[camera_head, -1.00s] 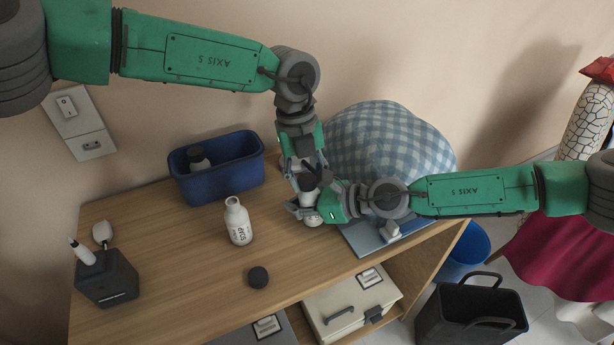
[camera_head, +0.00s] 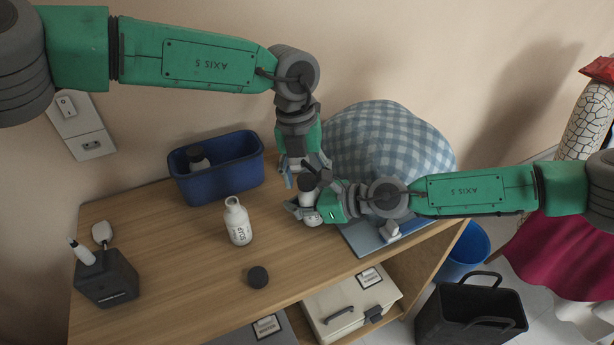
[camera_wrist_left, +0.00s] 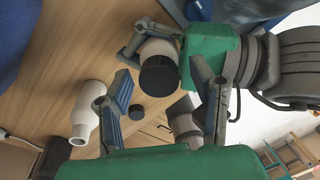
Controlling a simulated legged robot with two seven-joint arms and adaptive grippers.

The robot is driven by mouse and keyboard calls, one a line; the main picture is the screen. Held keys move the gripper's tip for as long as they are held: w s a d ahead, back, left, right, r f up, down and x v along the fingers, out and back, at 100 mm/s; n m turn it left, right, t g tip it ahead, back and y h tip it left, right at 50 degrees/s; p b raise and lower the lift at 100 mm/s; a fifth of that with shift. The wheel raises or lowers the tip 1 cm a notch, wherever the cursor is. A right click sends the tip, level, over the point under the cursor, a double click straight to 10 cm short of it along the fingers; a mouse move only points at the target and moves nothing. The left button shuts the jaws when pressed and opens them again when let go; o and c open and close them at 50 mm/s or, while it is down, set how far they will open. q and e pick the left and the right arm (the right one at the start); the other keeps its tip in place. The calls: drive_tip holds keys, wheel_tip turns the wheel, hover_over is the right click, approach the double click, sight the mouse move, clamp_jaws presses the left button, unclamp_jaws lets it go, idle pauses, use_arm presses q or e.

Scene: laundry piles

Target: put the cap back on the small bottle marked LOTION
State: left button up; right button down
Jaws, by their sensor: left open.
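A small white bottle (camera_head: 309,217) is held by my right gripper (camera_head: 312,204) above the table; its label is not readable here. A black cap (camera_head: 309,182) sits on top of this bottle; in the left wrist view the cap (camera_wrist_left: 158,75) covers the neck, and whether it is fully seated I cannot tell. My left gripper (camera_head: 304,170) is open just above the cap, its fingers apart to either side; they also show in the left wrist view (camera_wrist_left: 162,80).
An uncapped white bottle marked SOAP (camera_head: 238,223) stands on the table (camera_head: 180,270). A loose black cap (camera_head: 257,277) lies in front of it. A blue bin (camera_head: 222,180) holds another dark-capped bottle (camera_head: 198,160). A black holder (camera_head: 107,280) stands left; a checked bundle (camera_head: 390,145) lies behind.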

use_arm(q)
drive_tip(key=shift+w+a+r, duration=0.1)
drive_tip(key=shift+a+r, duration=0.05)
drive_tip(key=shift+r, duration=0.95)
drive_tip(key=shift+w+a+r, duration=0.1)
drive_tip(key=shift+a+r, duration=0.05)
drive_tip(key=shift+r, duration=0.9)
use_arm(e)
drive_tip(key=shift+s+d+f, duration=0.1)
drive_tip(key=shift+s+f, duration=0.05)
drive_tip(key=shift+f, duration=0.2)
use_arm(q)
drive_tip(key=shift+c, duration=0.3)
drive_tip(key=r, duration=0.1)
drive_tip(key=r+n, duration=0.1)
drive_tip(key=r, duration=0.1)
drive_tip(key=shift+a+r+n, duration=0.25)
drive_tip(key=shift+a+n, duration=0.05)
drive_tip(key=shift+n, duration=0.1)
drive_tip(key=shift+f, duration=0.15)
drive_tip(key=shift+s+d+f, duration=0.1)
drive_tip(key=shift+d+f, duration=0.1)
drive_tip(key=shift+f, duration=1.1)
drive_tip(key=shift+s+d+f, duration=0.1)
drive_tip(key=shift+d+f, duration=0.05)
drive_tip(key=shift+f, duration=1.15)
drive_tip(key=shift+s+d+f, duration=0.1)
drive_tip(key=shift+d+f, duration=0.1)
drive_tip(key=shift+f, duration=1.1)
